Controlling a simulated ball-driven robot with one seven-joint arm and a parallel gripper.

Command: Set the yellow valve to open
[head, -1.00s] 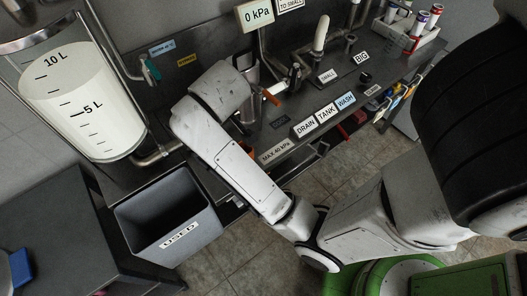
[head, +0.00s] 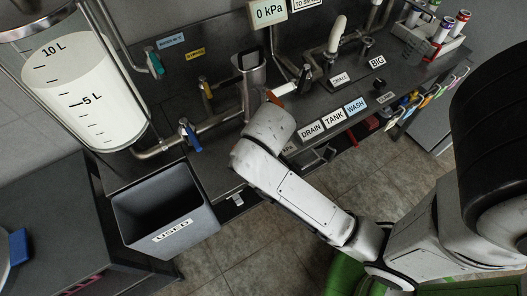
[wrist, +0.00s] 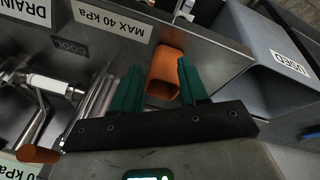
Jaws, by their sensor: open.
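The yellow valve (head: 206,89) shows in the head view as a small yellow handle on the metal piping, below the yellow bypass label (head: 195,53). Whether it is set open or closed is too small to tell. My gripper (wrist: 152,82) shows in the wrist view with its two green fingers spread apart. An orange block-like part (wrist: 164,72) lies in view between and beyond the fingers; contact cannot be told. In the head view the end of my arm is right of and below the yellow valve, and it hides the fingers. The yellow valve is not seen in the wrist view.
A blue-handled valve (head: 190,136) sits on the pipe left of my arm, a teal-handled one (head: 155,65) at the back. An orange handle (head: 274,98) is just behind my arm's end. The used bin (head: 165,212) stands in front; the 10 L tank (head: 75,95) is left.

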